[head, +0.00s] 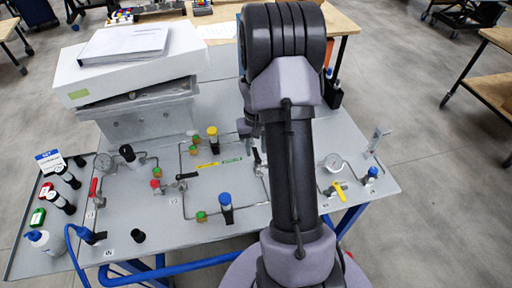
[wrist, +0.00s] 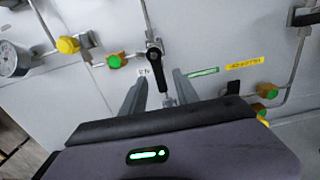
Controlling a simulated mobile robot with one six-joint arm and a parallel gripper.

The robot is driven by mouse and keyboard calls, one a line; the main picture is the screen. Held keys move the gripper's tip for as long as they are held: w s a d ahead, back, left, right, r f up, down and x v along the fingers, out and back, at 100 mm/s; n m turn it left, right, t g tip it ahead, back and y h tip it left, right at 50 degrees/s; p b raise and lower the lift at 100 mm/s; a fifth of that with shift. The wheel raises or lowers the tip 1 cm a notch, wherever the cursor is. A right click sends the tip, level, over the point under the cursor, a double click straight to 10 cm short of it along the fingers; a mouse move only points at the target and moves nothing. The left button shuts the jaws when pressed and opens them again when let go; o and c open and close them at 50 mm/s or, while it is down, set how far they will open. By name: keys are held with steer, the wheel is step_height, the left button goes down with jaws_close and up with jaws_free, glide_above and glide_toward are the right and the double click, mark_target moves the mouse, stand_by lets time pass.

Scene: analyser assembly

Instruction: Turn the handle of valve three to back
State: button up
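A valve with a black handle (wrist: 154,54) is mounted on the grey panel. A small label beside it shows upside down in the wrist view and seems to read V3. In the head view the black handle (head: 257,157) shows just left of my arm. My gripper (wrist: 160,80) is open, with one finger on each side of the valve's line. The handle's hub lies just beyond the fingertips, and its lower end points between them. I cannot tell whether a finger touches it. My arm hides most of the gripper in the head view.
Other valves have a red handle (head: 93,187), a black handle (head: 180,185) and a yellow handle (head: 340,190). Pipes, gauges (head: 333,163) and coloured fittings stand on the panel around. A white box (head: 130,62) with a binder stands at the back left.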

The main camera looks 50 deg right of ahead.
steer(key=shift+r, duration=0.1)
step_height(320, 180, up, 17)
steer(key=p, duration=0.6)
steer(key=shift+r, duration=0.15)
